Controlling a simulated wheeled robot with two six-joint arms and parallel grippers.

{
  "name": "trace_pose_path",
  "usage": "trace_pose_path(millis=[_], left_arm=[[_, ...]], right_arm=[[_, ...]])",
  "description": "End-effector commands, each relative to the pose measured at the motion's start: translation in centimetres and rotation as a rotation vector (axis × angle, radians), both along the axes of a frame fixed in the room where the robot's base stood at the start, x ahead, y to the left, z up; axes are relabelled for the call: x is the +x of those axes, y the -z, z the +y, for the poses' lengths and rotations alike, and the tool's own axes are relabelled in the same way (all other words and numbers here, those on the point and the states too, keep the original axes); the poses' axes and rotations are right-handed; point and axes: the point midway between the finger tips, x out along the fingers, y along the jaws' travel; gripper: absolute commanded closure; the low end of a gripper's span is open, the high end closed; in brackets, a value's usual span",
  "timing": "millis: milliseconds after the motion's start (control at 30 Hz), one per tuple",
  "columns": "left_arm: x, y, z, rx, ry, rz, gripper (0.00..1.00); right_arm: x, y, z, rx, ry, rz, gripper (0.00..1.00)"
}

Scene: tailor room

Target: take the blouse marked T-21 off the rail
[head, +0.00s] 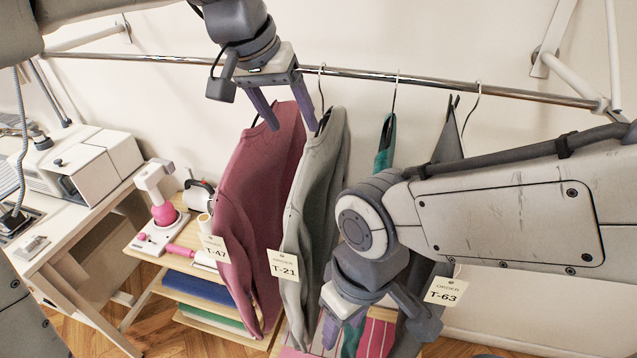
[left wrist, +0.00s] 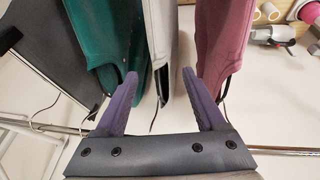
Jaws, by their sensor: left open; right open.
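The grey blouse (head: 318,165) with the tag T-21 (head: 284,264) hangs from the rail (head: 360,75) on a hooked hanger, between a maroon garment and a green one. My left gripper (head: 293,125) is open at rail height, close to the tops of the maroon and grey garments. In the left wrist view, the grey blouse (left wrist: 172,35) and its hanger hook show between the open fingertips (left wrist: 160,74). Whether the fingers touch it I cannot tell. My right gripper (head: 382,325) is open and low, in front of the hanging clothes, and its arm hides parts of them.
The maroon garment (head: 260,160), tagged T-47, hangs left of the blouse. A green garment (head: 384,150) and a dark grey one (head: 447,140), near tag T-63 (head: 446,291), hang right. A shelf unit (head: 190,262) stands below left, beside a sewing table (head: 75,210).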

Motion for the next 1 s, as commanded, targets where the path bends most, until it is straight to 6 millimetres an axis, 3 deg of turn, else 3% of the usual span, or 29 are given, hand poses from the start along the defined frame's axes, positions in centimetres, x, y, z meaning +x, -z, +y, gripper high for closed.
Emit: trace_pose_path(millis=[200, 400, 733, 1000], left_arm=[[1.0, 2.9, -0.3, 0.002, -0.009, 0.006, 0.28], [1.5, 4.5, -0.7, 0.001, -0.011, 0.004, 0.28], [2.6, 8.5, -2.0, 0.002, -0.008, 0.006, 0.28], [2.9, 9.3, -2.3, 0.000, -0.008, 0.000, 0.28]], right_arm=[[0.0, -0.7, 0.0, 0.000, 0.000, 0.000, 0.50], [0.0, -1.0, 0.0, 0.000, 0.000, 0.000, 0.50], [0.0, -3.0, 0.0, 0.000, -0.004, 0.000, 0.50], [0.0, -3.0, 0.0, 0.000, -0.004, 0.000, 0.50]])
